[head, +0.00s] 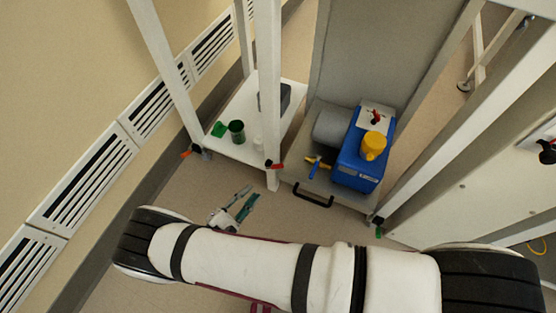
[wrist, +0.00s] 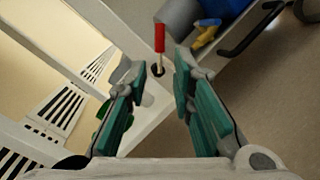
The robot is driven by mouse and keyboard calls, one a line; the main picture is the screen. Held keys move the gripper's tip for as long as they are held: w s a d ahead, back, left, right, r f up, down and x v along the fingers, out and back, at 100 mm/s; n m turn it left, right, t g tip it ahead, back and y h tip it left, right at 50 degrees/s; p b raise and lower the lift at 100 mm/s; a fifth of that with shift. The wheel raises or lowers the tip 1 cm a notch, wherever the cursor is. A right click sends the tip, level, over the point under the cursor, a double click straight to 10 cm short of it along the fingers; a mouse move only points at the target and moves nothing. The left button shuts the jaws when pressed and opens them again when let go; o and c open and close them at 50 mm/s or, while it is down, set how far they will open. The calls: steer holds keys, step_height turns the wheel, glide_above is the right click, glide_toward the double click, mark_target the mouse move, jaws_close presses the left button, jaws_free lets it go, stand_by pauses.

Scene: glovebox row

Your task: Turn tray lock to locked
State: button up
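A red-handled lever (head: 275,165) is mounted low on a white post, left of a grey tray (head: 292,178) with a black handle; I take it as the tray lock. In the wrist view the red lever (wrist: 159,38) points up in the picture from a dark round pivot (wrist: 157,70), between and beyond my fingertips. My gripper (head: 243,203) is open and empty, with teal-padded fingers, low in front of the post. In the wrist view the gripper (wrist: 158,80) fingers stand on either side of the lever's line, seemingly apart from it. No lock marking is readable.
A blue pump (head: 350,160) with a yellow cap (head: 374,145) and a yellow-blue valve (head: 316,165) sit on the tray. The black handle (head: 313,200) juts out in front. A white shelf (head: 235,150) holds a green cup (head: 237,131). Floor in front is clear.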

mark_target(275, 168)
steer(key=b+x, duration=0.3)
steer(key=x, duration=1)
steer(key=shift+w+d, duration=0.1)
steer(key=shift+w, duration=0.1)
jaws_close()
